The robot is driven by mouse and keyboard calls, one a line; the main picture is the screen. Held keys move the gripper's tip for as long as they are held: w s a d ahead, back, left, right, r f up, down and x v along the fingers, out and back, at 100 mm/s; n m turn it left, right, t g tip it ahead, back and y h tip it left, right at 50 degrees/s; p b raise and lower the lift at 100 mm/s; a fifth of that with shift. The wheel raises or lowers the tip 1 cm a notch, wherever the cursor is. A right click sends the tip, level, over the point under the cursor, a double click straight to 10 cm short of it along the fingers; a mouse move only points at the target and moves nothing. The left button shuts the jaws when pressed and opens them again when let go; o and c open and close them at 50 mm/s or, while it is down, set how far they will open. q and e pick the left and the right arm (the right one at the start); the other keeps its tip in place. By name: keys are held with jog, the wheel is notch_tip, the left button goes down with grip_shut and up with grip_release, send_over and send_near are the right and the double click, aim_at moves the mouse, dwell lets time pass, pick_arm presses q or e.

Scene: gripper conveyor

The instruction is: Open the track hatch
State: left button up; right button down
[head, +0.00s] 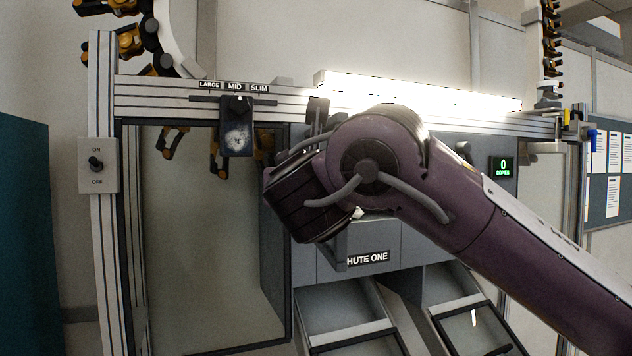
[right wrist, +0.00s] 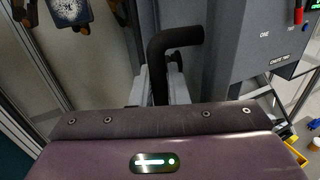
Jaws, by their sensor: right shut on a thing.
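A black bent handle (right wrist: 172,42) stands between the grey fingers of my right gripper (right wrist: 160,85) in the right wrist view, and the gripper is shut on it. In the head view my right gripper (head: 312,150) is at the right edge of the framed opening, and my own wrist mostly hides its fingers. A dark frame (head: 288,300) with a see-through pane (head: 195,250) fills the left of the machine and looks like the track hatch. I cannot tell how far it stands open. My left gripper is not in view.
A mode slider with a dark plate (head: 237,138) hangs under the LARGE, MID, SLIM labels. An ON/OFF switch (head: 97,165) is on the left post. Orange-black grippers (head: 130,42) hang from the track. Chutes (head: 345,305) and a counter display (head: 502,167) are to the right.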

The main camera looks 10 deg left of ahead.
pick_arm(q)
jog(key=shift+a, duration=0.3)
pick_arm(e)
jog(key=shift+a, duration=0.2)
jog(key=c, duration=1.8)
grip_release()
jog(key=shift+w, duration=0.1)
jog(key=shift+o, duration=0.2)
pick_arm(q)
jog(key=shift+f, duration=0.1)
